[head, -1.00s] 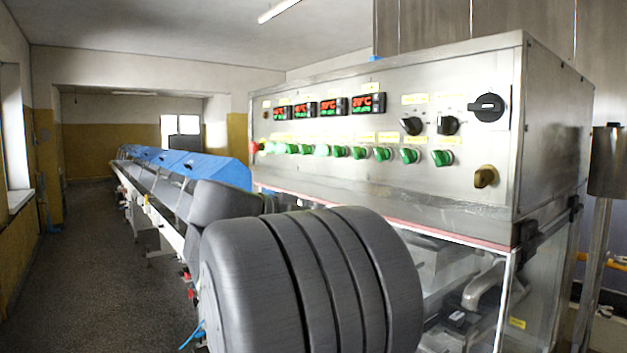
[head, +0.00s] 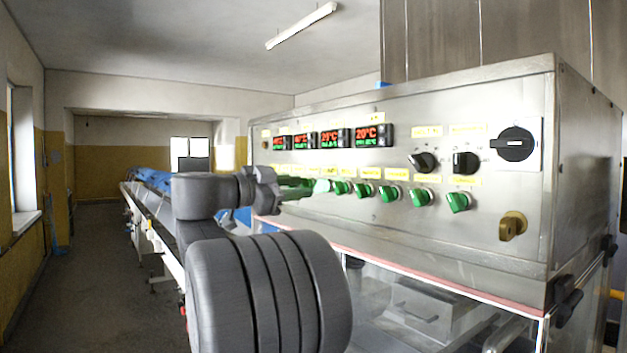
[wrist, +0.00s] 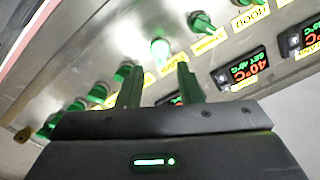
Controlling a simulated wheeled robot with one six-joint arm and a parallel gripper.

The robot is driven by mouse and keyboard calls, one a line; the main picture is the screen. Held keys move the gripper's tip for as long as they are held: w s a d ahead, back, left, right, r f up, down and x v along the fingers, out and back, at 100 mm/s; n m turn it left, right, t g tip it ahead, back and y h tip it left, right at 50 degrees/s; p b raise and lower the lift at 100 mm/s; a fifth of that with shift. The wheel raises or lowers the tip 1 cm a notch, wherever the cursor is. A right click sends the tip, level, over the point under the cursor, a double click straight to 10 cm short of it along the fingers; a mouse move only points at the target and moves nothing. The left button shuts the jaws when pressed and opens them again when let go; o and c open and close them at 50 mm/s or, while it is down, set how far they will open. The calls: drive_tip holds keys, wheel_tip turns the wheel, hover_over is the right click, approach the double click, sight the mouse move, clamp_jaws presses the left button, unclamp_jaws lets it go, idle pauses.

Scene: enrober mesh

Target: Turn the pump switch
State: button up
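The control panel (head: 470,205) carries a row of green rotary switches, such as this green switch (head: 390,194). I cannot read which label marks the pump switch. My gripper (head: 306,186) is at the left part of this row in the head view and hides some switches there. In the wrist view my gripper (wrist: 158,72) is open, with its two fingers apart and nothing seen between them. A pale lit switch (wrist: 160,48) shows just beyond and between the fingertips. A green switch (wrist: 202,21) sits to its upper right, near a label reading HOOD.
Red temperature displays (head: 373,135) sit above the switches. Two black knobs (head: 466,162), a large black rotary switch (head: 514,144) and a brass-coloured knob (head: 512,226) are on the panel's right. A long conveyor with blue covers (head: 150,180) runs back at left, beside open floor (head: 85,290).

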sight(317, 186)
drive_tip(key=p+x, duration=0.1)
drive_tip(key=x, duration=0.4)
clamp_jaws()
